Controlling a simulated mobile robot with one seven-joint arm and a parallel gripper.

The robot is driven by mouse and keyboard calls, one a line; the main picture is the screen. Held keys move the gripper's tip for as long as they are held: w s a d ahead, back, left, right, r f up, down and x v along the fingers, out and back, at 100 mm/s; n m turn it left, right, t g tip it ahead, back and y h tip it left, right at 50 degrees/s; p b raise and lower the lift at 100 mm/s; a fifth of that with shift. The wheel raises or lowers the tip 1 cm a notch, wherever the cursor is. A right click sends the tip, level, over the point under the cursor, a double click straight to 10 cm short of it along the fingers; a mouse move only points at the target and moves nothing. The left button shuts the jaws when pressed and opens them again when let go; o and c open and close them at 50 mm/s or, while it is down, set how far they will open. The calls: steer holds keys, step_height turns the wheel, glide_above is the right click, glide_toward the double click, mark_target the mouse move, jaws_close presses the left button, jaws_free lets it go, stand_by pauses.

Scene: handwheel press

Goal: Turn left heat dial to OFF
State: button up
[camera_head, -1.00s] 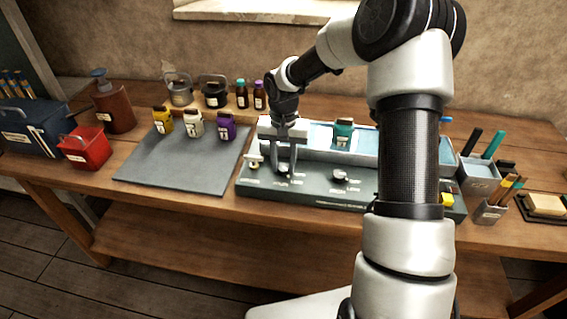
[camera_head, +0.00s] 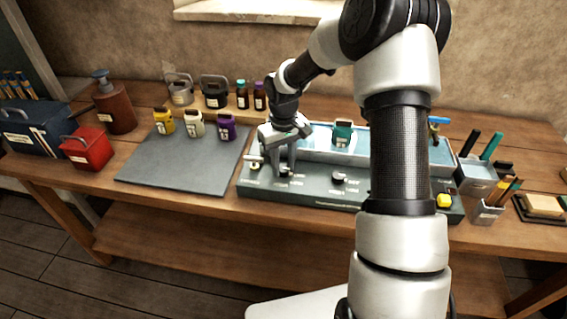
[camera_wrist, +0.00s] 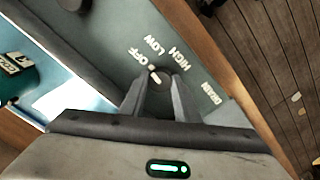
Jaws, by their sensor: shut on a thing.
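The left heat dial (camera_wrist: 158,80) is a small dark knob with a white pointer mark, on the green control panel (camera_head: 313,192). My gripper (camera_head: 281,167) reaches down onto this dial at the panel's left part, with its fingers shut on the knob's sides. In the wrist view, my gripper (camera_wrist: 160,97) has one finger on each side of the knob. The white mark slants up-left toward the OFF label (camera_wrist: 136,56). LOW (camera_wrist: 150,44) and HIGH (camera_wrist: 179,60) labels stand beside it. In the head view the fingers partly hide the dial.
A second dial (camera_head: 340,177) sits to the right on the panel, and a yellow button (camera_head: 444,200) at its right end. A blue tray with a teal jar (camera_head: 343,133) lies behind the panel. A grey mat (camera_head: 180,173) is left of it.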

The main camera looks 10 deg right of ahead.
mark_target(283, 168)
steer(key=shift+n, duration=0.6)
steer(key=o, duration=1)
steer(key=shift+o, duration=0.2)
steer(key=shift+r, duration=0.1)
step_height(283, 168, up, 17)
steer(key=shift+r+p, duration=0.15)
steer(key=shift+p, duration=0.25)
